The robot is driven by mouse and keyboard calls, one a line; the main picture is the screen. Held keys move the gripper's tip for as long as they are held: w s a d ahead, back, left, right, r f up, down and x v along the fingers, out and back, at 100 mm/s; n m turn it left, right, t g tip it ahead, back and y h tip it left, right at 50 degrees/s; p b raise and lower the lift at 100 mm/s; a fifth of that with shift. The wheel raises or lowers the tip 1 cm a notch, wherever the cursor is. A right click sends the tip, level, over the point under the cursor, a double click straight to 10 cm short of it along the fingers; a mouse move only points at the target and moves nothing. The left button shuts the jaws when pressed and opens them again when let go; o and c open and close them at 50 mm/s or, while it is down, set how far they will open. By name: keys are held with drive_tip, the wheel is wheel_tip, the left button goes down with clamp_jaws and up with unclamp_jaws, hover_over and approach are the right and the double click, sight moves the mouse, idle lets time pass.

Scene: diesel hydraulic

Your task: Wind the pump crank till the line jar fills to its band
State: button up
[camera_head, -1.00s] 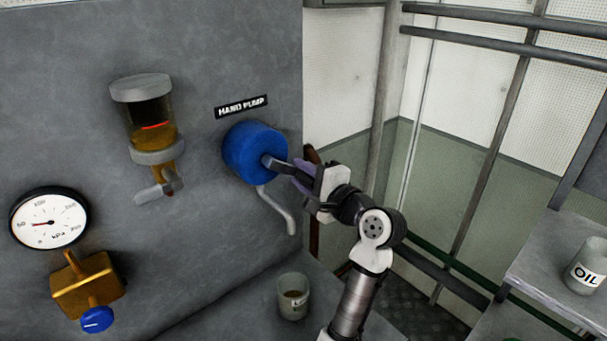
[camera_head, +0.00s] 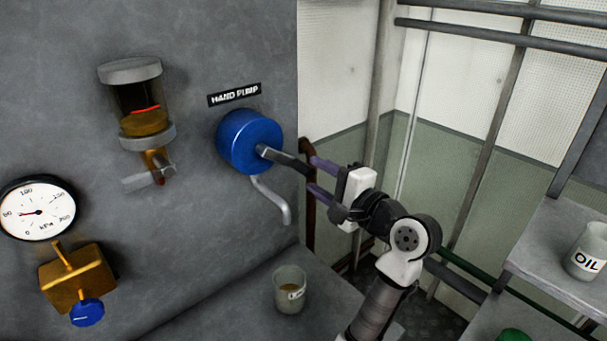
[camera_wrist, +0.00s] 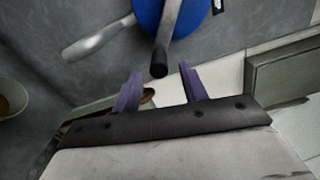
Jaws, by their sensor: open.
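The blue hand pump (camera_head: 249,141) is on the grey panel under the HAND PUMP label. Its crank (camera_head: 285,159) is a grey bar with a dark end, sticking out toward my gripper. My gripper (camera_head: 312,174) is open, its purple fingers just short of the crank end. In the wrist view the crank's dark end (camera_wrist: 158,69) shows beyond and between the fingertips, apparently not gripped. The line jar (camera_head: 137,105) holds amber liquid, its surface at or very near the red band (camera_head: 145,108); the exact gap is too small to tell.
A pressure gauge (camera_head: 37,208) and a brass valve with a blue knob (camera_head: 87,311) are at left. A cup (camera_head: 289,290) stands on the ledge below the pump's spout (camera_head: 275,203). An OIL jar (camera_head: 587,250) stands on the right shelf. Pipes run behind my arm.

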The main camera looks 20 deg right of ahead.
drive_tip(key=b+v, duration=0.1)
drive_tip(key=v, duration=0.6)
idle(1.0)
